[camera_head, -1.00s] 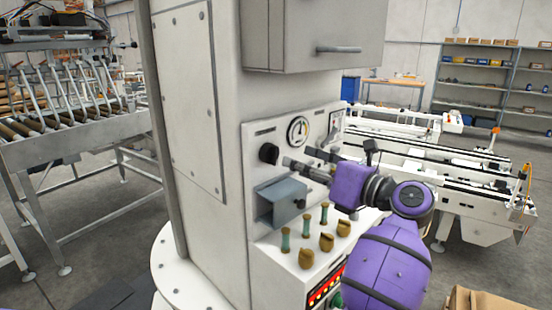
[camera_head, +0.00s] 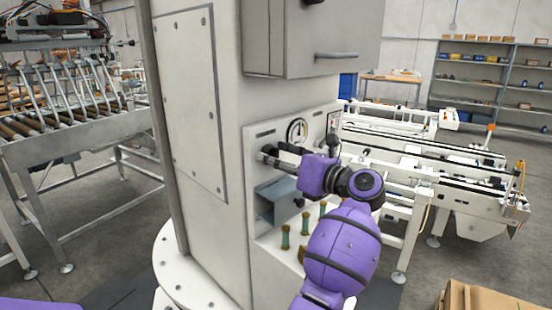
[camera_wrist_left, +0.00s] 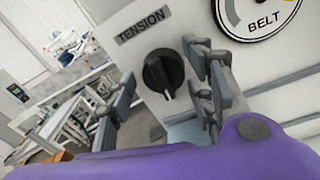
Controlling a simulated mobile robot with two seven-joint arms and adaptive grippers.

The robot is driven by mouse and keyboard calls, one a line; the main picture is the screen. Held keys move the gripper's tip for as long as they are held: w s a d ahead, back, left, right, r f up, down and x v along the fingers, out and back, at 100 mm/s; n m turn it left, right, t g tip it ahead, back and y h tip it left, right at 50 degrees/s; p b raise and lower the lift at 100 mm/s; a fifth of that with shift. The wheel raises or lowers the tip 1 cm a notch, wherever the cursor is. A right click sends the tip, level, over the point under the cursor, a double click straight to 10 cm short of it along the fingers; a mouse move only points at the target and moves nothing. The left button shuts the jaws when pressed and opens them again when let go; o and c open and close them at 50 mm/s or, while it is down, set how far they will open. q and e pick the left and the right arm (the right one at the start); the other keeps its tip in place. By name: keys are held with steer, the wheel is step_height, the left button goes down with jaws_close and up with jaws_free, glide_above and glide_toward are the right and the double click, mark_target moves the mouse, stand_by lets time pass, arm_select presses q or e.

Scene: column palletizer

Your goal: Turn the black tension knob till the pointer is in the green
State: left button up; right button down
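The black tension knob (camera_wrist_left: 163,73) sits on the white panel under the word TENSION, with a pale mark pointing down. My left gripper (camera_wrist_left: 159,62) is open, with one finger on each side of the knob and visible gaps between. In the head view the left gripper (camera_head: 274,157) is at the panel and partly covers the knob (camera_head: 266,150). The round belt gauge (camera_head: 297,130) is up and right of the knob; it is cut off in the wrist view (camera_wrist_left: 255,12). I cannot tell its pointer's place in the colours. My right gripper is not in view.
A grey box (camera_head: 279,200) sticks out below the knob. Green and brown pegs (camera_head: 286,238) stand on the ledge below, partly behind my arm. A grey cabinet (camera_head: 315,40) overhangs the panel. A white conveyor (camera_head: 420,160) stands to the right, and a cardboard box (camera_head: 485,297) at lower right.

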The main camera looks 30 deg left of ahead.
arm_select(q)
steer(key=c, duration=0.9)
steer(key=shift+r+m+p, duration=0.1)
steer(key=shift+m+p, duration=0.2)
steer(key=shift+m, duration=0.4)
steer(key=shift+c, duration=0.2)
steer(key=shift+m, duration=0.7)
steer(key=o, duration=1.1)
steer(key=shift+s+a, duration=0.1)
steer(key=v, duration=1.2)
steer(key=shift+f, duration=0.25)
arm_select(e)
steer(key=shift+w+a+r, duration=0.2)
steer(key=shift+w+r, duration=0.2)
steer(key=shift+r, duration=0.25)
